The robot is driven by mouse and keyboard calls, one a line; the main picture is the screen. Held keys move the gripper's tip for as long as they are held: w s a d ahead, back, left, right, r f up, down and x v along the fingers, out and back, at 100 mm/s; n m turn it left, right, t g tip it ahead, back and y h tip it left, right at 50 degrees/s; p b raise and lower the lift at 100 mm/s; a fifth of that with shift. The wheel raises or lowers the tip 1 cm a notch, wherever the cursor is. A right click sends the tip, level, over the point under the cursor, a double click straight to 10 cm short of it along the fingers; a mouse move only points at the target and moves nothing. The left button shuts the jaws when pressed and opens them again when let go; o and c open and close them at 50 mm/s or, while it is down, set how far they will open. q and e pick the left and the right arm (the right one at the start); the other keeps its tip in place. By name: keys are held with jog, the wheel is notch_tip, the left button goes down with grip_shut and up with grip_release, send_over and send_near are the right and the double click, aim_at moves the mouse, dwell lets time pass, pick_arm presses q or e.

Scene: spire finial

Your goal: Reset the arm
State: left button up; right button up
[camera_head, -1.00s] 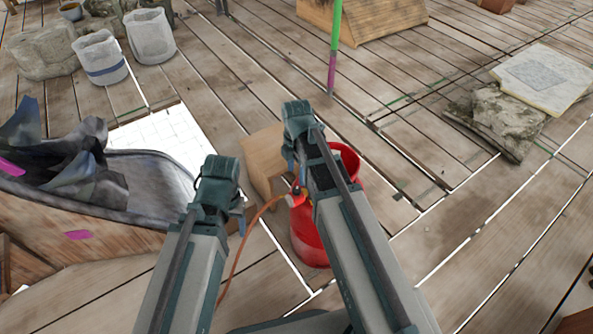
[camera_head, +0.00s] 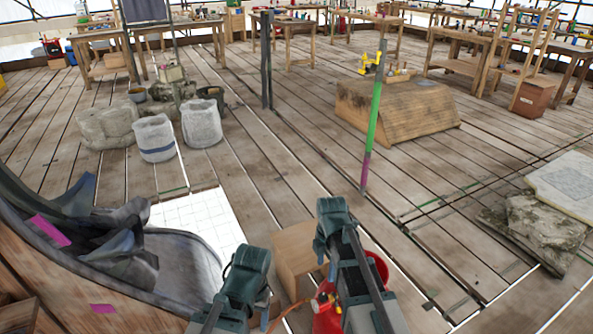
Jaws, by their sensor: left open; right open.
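My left gripper (camera_head: 246,277) is at the bottom middle of the head view, beside the dark curved piece and in front of the white gridded sheet. My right gripper (camera_head: 335,222) is a little further right and higher in the picture, over a red container (camera_head: 328,318) and beside a small wooden block or stool (camera_head: 297,258). I see both from behind, and their fingertips are mostly hidden. Nothing shows held in either one.
A dark curved piece in a wooden frame (camera_head: 28,262) fills the lower left. A white gridded sheet (camera_head: 196,212) lies on the plank floor. A green and magenta pole (camera_head: 372,125) stands ahead. Stone slabs (camera_head: 540,235) lie at right.

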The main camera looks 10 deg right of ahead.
jog(key=s+a+r+m+p, duration=0.4)
jog(key=s+r+m+p, duration=0.3)
jog(key=r+m+p, duration=0.2)
jog(key=s+a+r+m+h+p, duration=0.1)
jog(key=s+a+r+m+p, duration=0.4)
jog(key=s+r+m+p, duration=0.2)
notch_tip(320, 180, up, 3)
jog(key=m+p, duration=0.1)
jog(key=p, duration=0.1)
jog(key=shift+s+a+m+p, duration=0.15)
jog(key=shift+a+m+p, duration=0.15)
jog(key=shift+m+p, duration=0.1)
dwell(2.1)
